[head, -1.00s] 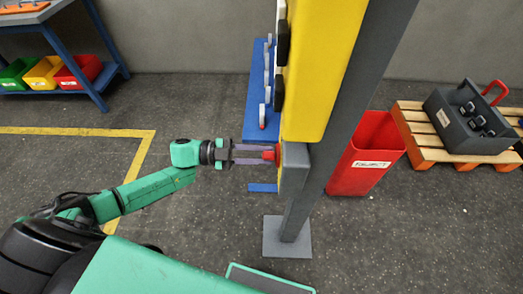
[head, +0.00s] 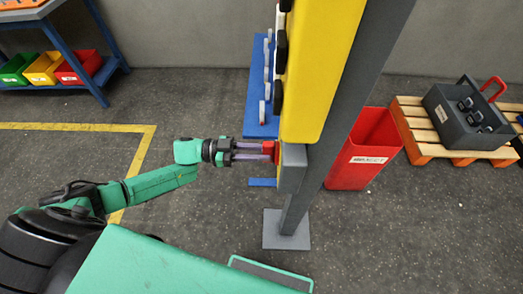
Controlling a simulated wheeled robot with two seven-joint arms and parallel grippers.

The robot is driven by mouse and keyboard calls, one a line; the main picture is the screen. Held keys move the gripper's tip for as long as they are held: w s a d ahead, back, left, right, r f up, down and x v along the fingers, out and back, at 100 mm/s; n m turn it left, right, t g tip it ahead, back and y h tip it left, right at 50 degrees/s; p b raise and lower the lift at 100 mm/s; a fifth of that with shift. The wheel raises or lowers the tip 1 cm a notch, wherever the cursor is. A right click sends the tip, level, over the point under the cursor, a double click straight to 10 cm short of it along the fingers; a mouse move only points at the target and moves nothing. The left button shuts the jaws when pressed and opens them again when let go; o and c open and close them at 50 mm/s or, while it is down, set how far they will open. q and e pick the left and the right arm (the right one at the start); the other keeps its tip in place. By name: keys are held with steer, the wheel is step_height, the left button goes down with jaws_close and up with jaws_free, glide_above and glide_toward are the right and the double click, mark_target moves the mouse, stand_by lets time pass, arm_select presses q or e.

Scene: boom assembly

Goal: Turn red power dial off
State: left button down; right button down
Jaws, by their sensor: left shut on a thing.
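The red power dial (head: 276,152) sticks out from the left face of a small grey box (head: 292,168), mounted on a grey post below a yellow panel. My left gripper (head: 268,152) reaches in from the left, with its two fingers around the dial and shut on it. The fingers now show one above the other with a gap between them. The dial's marking is hidden from this side. My right gripper is not in view.
The grey post (head: 318,165) stands on a floor plate, with the yellow panel (head: 322,70) above. A red reject bin (head: 362,150) is behind it to the right. A pallet (head: 415,128) carries a grey tote (head: 470,118). The floor at left is mostly clear.

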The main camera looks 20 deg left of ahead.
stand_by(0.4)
arm_select(q)
steer(key=c, duration=0.7)
jaws_free()
steer(key=shift+a, duration=0.15)
steer(key=b+v, duration=0.3)
steer(key=v, duration=1.1)
steer(key=shift+s+a+f, duration=0.1)
steer(key=shift+a, duration=0.1)
